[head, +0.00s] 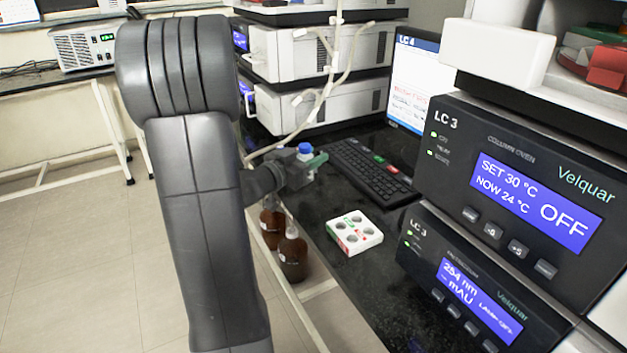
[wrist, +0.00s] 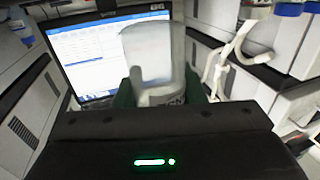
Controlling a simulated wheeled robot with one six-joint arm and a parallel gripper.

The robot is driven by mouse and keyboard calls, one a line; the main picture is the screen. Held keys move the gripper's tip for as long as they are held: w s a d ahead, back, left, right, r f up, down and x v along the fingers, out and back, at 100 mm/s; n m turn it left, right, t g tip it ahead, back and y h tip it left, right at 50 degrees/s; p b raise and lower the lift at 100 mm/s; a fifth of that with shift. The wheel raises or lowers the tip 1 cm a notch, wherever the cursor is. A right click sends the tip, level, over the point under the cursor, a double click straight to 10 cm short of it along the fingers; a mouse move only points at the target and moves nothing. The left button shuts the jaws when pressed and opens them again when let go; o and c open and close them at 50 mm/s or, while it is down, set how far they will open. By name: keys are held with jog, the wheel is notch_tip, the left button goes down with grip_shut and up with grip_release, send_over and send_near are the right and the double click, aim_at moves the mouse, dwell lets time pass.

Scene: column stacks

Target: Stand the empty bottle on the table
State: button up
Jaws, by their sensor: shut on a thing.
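My gripper (head: 308,166) is shut on a clear bottle, above the black table (head: 350,290) near its front edge. In the head view only the blue cap (head: 305,148) shows clearly, just above the gripper's green fingers; the arm and fingers hide most of the body. In the wrist view the clear, empty-looking bottle (wrist: 150,55) is between the two green fingers (wrist: 165,95), in front of a screen. Its lower part is hidden behind the gripper body. I cannot tell whether its base touches the table.
A white rack with round holes (head: 354,232) and a black keyboard (head: 362,170) stand on the table. Dark instruments (head: 520,200) line the right side; pale stacked units (head: 310,55) and white tubing (head: 335,75) are behind. Brown bottles (head: 292,255) sit below the table edge.

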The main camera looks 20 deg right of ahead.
notch_tip(320, 180, down, 4)
jog(key=shift+f+b, duration=0.1)
jog(key=shift+b, duration=0.55)
jog(key=o, duration=0.5)
jog(key=shift+f, duration=0.1)
jog(key=o, duration=0.5)
jog(key=shift+c, duration=0.2)
jog(key=shift+a+r, duration=0.15)
jog(key=shift+r, duration=0.05)
jog(key=p+v, duration=0.1)
jog(key=v, duration=1)
jog(key=shift+s+a+p, duration=0.2)
jog(key=shift+a+p, duration=0.1)
jog(key=shift+a, duration=0.05)
